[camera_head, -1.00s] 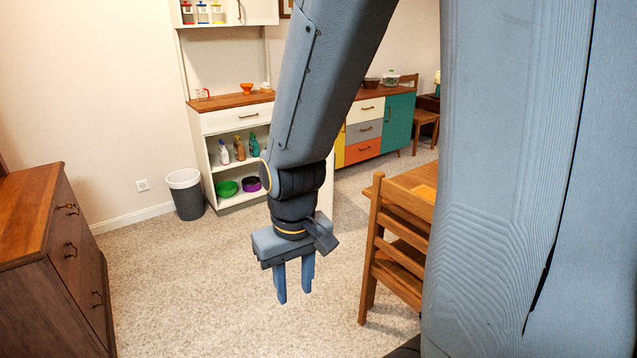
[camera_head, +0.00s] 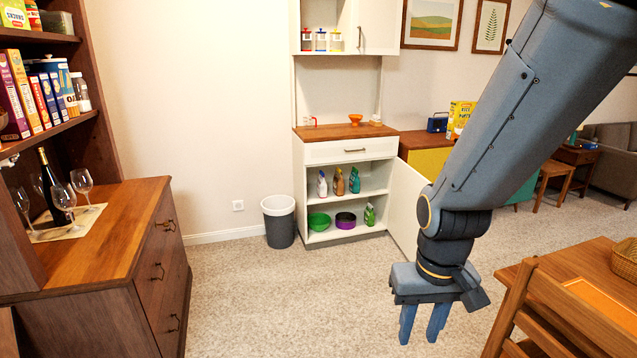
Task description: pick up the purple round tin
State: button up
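The purple round tin (camera_head: 345,220) sits on the bottom shelf of the white hutch (camera_head: 299,190), in the open lower cupboard. A green bowl (camera_head: 319,221) stands to its left and a green bottle (camera_head: 370,214) to its right. The tin's top looks dark. My gripper (camera_head: 423,325) hangs pointing down in the right of the head view, well in front of the hutch and apart from the tin. Its two fingers are spread with a gap between them, and nothing shows between them.
The hutch's white door (camera_head: 407,205) stands open on the right. A grey bin (camera_head: 279,222) stands left of the hutch. A brown cabinet (camera_head: 110,240) is at the left, a wooden chair (camera_head: 560,315) and table (camera_head: 585,262) at the right. The carpet between is clear.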

aim_at(344, 221)
jog(key=i, duration=3.85)
jog(key=z, duration=1.15)
